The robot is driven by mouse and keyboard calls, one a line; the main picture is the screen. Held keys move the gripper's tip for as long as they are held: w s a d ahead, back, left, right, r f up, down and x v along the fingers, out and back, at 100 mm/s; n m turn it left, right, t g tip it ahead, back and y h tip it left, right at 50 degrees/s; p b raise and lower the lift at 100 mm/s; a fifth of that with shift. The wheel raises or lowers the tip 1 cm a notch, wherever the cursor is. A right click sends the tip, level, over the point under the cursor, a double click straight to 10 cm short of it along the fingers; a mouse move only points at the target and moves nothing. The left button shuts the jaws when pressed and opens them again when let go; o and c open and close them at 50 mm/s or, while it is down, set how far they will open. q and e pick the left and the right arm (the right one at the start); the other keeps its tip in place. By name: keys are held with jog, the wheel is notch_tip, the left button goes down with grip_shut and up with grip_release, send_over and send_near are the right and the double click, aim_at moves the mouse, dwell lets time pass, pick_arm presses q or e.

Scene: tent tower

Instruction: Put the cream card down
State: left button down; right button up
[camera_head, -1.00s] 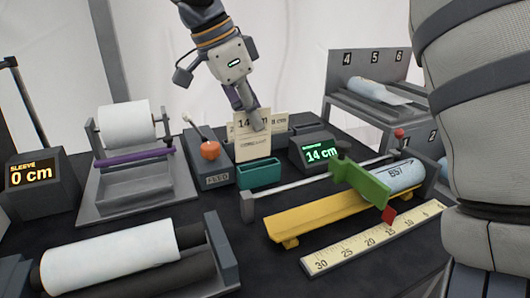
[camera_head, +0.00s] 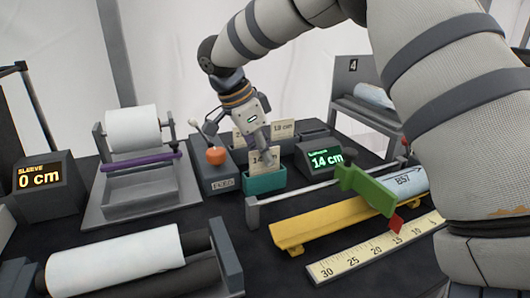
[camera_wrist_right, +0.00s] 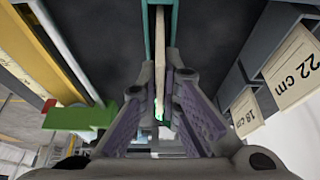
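The cream card (camera_head: 262,160), marked "14", stands in the teal holder (camera_head: 265,182) in the head view, its lower part hidden by the front wall. My right gripper (camera_head: 265,147) points down over the holder, with its fingers at the card's upper part. In the right wrist view the card (camera_wrist_right: 160,50) shows edge-on between the fingertips of my right gripper (camera_wrist_right: 160,78), which look closed on it. The holder's teal walls (camera_wrist_right: 148,30) lie on both sides of the card. My left gripper is not in view.
A rack of other cream cards (camera_head: 283,131) stands just behind. A display reading 14 cm (camera_head: 322,158) is to the right, and a box with an orange knob (camera_head: 216,156) to the left. The yellow trough (camera_head: 330,228) and ruler (camera_head: 375,250) lie in front right.

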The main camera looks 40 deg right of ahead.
jog(key=o, duration=0.3)
jog(key=shift+o, duration=0.2)
